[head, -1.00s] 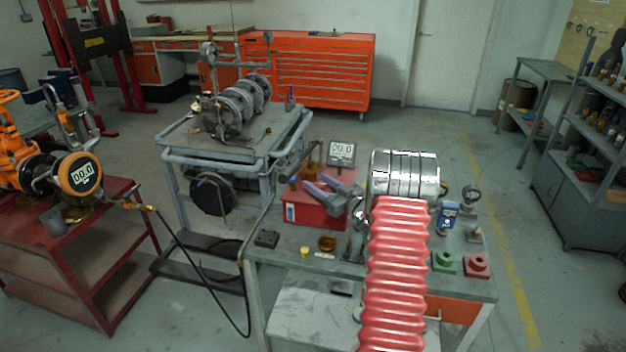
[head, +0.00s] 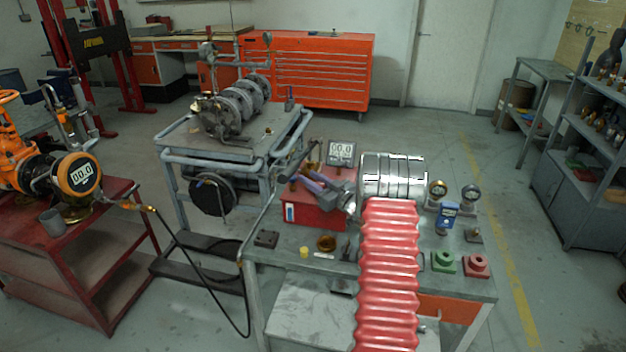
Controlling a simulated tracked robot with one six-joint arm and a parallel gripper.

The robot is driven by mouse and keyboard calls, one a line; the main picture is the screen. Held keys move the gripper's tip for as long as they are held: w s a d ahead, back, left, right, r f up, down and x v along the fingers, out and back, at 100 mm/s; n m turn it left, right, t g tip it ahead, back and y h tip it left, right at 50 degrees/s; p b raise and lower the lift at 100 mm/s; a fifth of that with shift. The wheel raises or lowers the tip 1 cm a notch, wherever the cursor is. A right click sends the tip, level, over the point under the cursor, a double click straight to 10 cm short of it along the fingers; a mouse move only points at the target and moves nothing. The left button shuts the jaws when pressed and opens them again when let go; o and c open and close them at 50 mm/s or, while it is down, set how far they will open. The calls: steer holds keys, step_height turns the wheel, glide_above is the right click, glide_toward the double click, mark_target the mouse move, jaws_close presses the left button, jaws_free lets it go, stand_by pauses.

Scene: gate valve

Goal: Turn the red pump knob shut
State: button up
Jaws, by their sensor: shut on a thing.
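A red pump box (head: 306,212) stands on the grey workbench in the middle of the head view, with brass-coloured fittings (head: 293,184) on its top left. My gripper (head: 304,179), with grey and purple fingers, reaches in from the right over the pump's top. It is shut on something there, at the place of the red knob. The knob is too small and too covered by the fingers to make out. A digital gauge (head: 341,153) reading 00.0 stands just behind the pump.
My silver and red ribbed arm covers the bench's middle right. A yellow cap (head: 304,252) lies at the bench's front left.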

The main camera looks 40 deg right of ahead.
steer(key=shift+c, duration=1.4)
steer(key=shift+d, duration=0.25)
steer(key=shift+c, duration=0.4)
steer(key=shift+a, duration=0.15)
